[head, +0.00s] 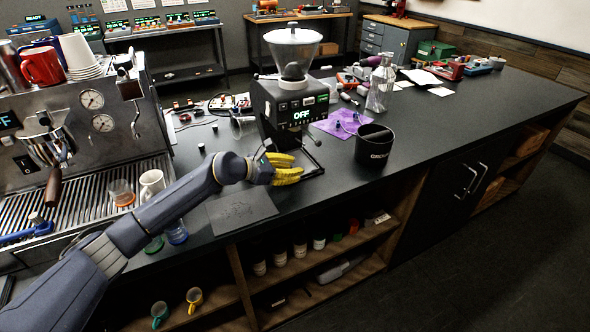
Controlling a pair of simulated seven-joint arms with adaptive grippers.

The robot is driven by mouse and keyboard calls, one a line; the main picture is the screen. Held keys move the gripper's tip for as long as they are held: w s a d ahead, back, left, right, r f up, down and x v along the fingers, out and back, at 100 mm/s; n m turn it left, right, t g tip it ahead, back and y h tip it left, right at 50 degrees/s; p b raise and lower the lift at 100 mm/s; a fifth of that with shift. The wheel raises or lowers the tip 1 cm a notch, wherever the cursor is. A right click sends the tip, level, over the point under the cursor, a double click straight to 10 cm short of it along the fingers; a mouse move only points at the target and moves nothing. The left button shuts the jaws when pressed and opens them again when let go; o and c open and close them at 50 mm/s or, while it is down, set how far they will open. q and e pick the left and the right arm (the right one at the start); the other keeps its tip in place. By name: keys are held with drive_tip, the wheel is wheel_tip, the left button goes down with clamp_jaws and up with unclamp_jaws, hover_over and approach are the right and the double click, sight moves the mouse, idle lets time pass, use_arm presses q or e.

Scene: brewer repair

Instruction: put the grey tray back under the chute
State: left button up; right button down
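The grinder (290,105) stands on the dark counter with a clear hopper on top and a display reading OFF. My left gripper (296,168), with yellow fingers, is low in front of the grinder, below its chute area. A thin dark edge (314,172) shows just beyond the fingertips; I cannot tell if it is the grey tray or the grinder's base. The fingers lie close together, and whether they hold anything is not clear. A flat dark grey mat-like piece (241,211) lies on the counter at the front edge, left of the gripper. My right gripper is not in view.
A black knock bin (373,146) stands right of the grinder, near a purple cloth (343,122) and a glass bottle (381,84). The espresso machine (85,115) fills the left, with a white cup (152,184) on its grate.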

use_arm(q)
drive_tip(key=v, duration=1.1)
